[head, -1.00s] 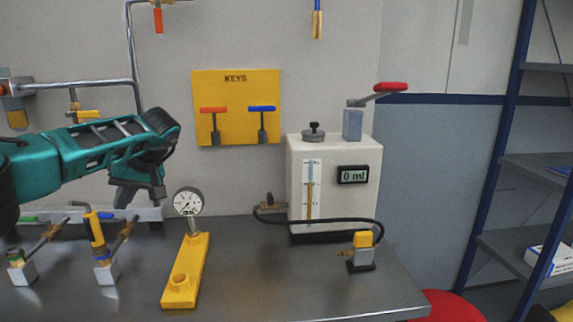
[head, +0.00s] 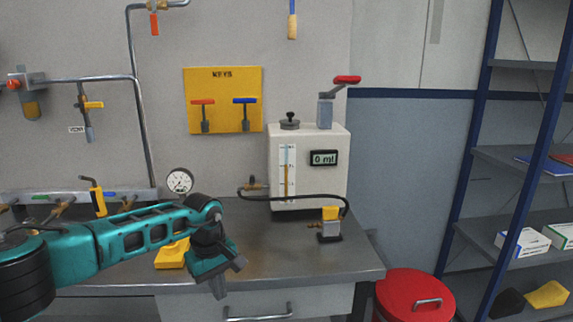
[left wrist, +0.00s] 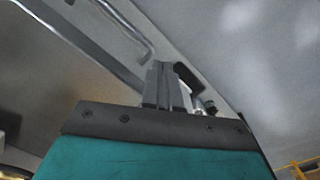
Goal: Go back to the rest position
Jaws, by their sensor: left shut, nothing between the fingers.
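My left arm comes in from the left in the head view, and its gripper (head: 228,275) hangs in front of the workbench (head: 345,265) near its front edge. The gripper is shut and empty, with its fingers pointing down. In the left wrist view the closed fingers (left wrist: 167,88) stand together above the teal wrist housing, with nothing between them. My right gripper is not in either view. My left arm hides part of the yellow gauge stand (head: 172,254) on the bench.
A white dispenser (head: 310,190) reading 0 ml stands at the back, with a hose to a small yellow-topped fitting (head: 330,224). A yellow KEYS board (head: 222,85) hangs on the wall. A drawer handle (head: 257,316), red bin (head: 412,295) and shelf rack (head: 515,155) are close by.

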